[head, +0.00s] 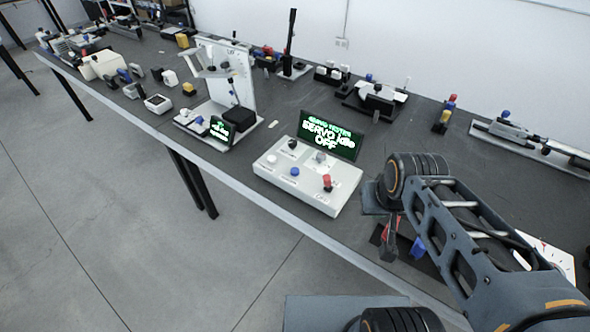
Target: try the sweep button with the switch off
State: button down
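A white servo tester box (262,178) stands near the front edge of the dark bench, left of my arm. Its tilted screen (328,136) shows green and white text that seems to read "SERVO idle OFF". On its sloped top are a red-capped lever (327,182), a blue button (294,171), a black knob (292,144), a grey knob (320,156) and a white button (271,159). Their labels are too small to read, so I cannot tell which is the sweep button. My arm reaches in from the right, apart from the box.
A second white device with a small screen (222,130) and an upright white panel stands left of the tester. Red and blue parts (418,247) lie partly hidden below my arm. Several other devices line the bench's back. The bench's front edge (300,222) is close to the tester.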

aim_at(294, 171)
jog(key=u, duration=2.3)
jog(key=i, duration=2.15)
jog(key=z, duration=3.65)
